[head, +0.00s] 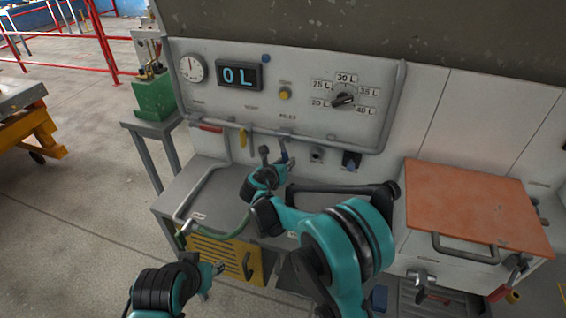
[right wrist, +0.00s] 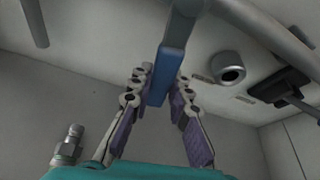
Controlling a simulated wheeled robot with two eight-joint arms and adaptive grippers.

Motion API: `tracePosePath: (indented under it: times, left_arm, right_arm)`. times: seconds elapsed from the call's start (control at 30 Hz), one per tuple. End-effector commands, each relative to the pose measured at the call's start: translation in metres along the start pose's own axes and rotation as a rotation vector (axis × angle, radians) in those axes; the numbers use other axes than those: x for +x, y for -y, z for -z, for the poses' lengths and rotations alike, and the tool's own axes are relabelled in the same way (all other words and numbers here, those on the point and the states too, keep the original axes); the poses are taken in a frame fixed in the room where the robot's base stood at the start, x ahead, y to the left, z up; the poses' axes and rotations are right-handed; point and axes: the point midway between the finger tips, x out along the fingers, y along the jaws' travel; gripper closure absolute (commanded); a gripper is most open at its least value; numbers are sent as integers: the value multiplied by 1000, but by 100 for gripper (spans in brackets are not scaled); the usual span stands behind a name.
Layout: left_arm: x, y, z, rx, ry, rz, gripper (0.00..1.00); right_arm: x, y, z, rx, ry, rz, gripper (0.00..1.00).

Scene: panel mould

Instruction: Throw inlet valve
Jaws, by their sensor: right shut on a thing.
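A blue lever handle (head: 284,153) hangs under the pipe along the lower edge of the control panel (head: 225,112). It also shows in the right wrist view (right wrist: 166,72), pointing down between my fingers. I cannot read a label that names it as the inlet valve. My right gripper (head: 286,164) is shut on this blue handle, with one finger on each side of it in the right wrist view (right wrist: 162,100). My left gripper (head: 218,268) is low at the front left, away from the panel. Its fingers are too small to judge.
A yellow handle (head: 243,138) hangs left of the blue one. The display (head: 239,75) reads 0 L, beside a gauge (head: 191,68) and a volume dial (head: 344,99). An orange-topped box (head: 475,205) stands right.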

Motion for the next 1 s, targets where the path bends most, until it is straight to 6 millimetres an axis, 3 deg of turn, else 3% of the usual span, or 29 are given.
tracePosePath:
  times: [0.5, 1.0]
  left_arm:
    - [1, 0, -1, 0, 0, 0, 60]
    - [1, 0, -1, 0, 0, 0, 60]
  right_arm:
    - [-2, 28, -4, -310, -1, 129, 100]
    - [-2, 34, -6, -376, -1, 157, 100]
